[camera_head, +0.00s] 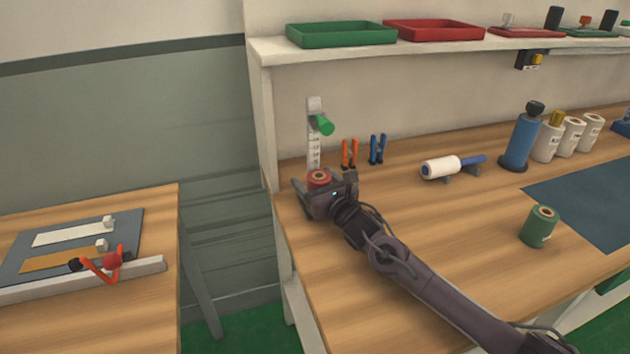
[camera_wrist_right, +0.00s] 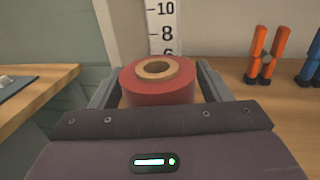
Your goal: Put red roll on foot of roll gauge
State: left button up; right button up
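A red roll (camera_head: 319,178) with a tan core stands upright between the fingers of my right gripper (camera_head: 324,186). In the right wrist view the red roll (camera_wrist_right: 158,82) fills the space between the two fingers, which lie along its sides. The gauge's foot is hidden behind the roll and gripper. My left gripper is not in view.
Orange pliers (camera_head: 349,154) and blue pliers (camera_head: 377,149) stand right of the gauge. A white roller (camera_head: 441,167), a green roll (camera_head: 539,226) and a blue bottle (camera_head: 521,141) are farther right. The shelf post (camera_head: 263,120) is close on the left.

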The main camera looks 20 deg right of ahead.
jog(key=shift+r, duration=0.2)
jog(key=shift+s+d+p, duration=0.1)
jog(key=shift+s+p, duration=0.2)
jog(key=shift+p, duration=0.05)
jog(key=p+v, duration=0.4)
jog(key=v, duration=0.7)
jog(key=shift+s+d, duration=0.1)
jog(key=shift+s, duration=0.15)
